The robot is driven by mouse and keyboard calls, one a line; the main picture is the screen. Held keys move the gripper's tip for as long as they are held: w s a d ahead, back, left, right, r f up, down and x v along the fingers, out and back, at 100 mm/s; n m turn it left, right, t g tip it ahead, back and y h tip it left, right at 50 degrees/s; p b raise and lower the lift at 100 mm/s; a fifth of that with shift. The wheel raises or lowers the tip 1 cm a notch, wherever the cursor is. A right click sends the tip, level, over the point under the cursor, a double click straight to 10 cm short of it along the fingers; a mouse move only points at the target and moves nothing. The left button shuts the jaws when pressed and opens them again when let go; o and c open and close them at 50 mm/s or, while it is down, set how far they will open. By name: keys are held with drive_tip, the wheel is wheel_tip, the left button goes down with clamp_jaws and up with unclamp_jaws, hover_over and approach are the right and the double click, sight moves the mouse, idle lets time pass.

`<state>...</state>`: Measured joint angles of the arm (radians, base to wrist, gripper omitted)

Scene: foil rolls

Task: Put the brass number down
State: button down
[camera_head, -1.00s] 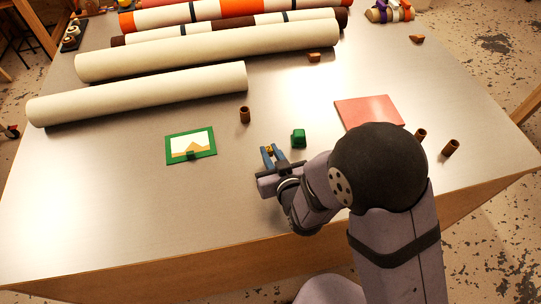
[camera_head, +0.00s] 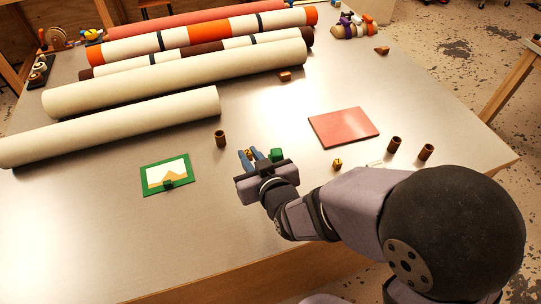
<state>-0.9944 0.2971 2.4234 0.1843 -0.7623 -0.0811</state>
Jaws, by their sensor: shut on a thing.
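My gripper (camera_head: 248,155) is over the middle of the table, with its blue fingers shut on a small brass-coloured piece, the brass number (camera_head: 248,153). Only a bit of it shows between the fingertips, and its shape is too small to read. I cannot tell whether it touches the table. A green block (camera_head: 277,154) is just right of the fingers, partly hidden by the gripper.
A green-framed picture card (camera_head: 167,175) lies left, and a brown tube (camera_head: 220,139) stands behind-left. A pink pad (camera_head: 343,127), a small golden block (camera_head: 337,164) and two brown tubes (camera_head: 394,145) are right. Long rolls (camera_head: 175,78) fill the back.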

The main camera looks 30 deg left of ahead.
drive_tip(key=w+d+f+m+t+h+b, duration=0.1)
drive_tip(key=w+d+m+b, duration=0.1)
drive_tip(key=w+d+b, duration=0.3)
drive_tip(key=r+m+t+h, duration=0.2)
drive_tip(key=m+t+h, duration=0.1)
drive_tip(key=h, duration=0.1)
hover_over(302, 159)
drive_tip(key=shift+f, duration=0.2)
drive_tip(key=shift+f, duration=5)
drive_tip(key=shift+f+b, duration=0.15)
drive_tip(key=shift+b, duration=0.15)
drive_tip(key=c, duration=1.7)
unclamp_jaws()
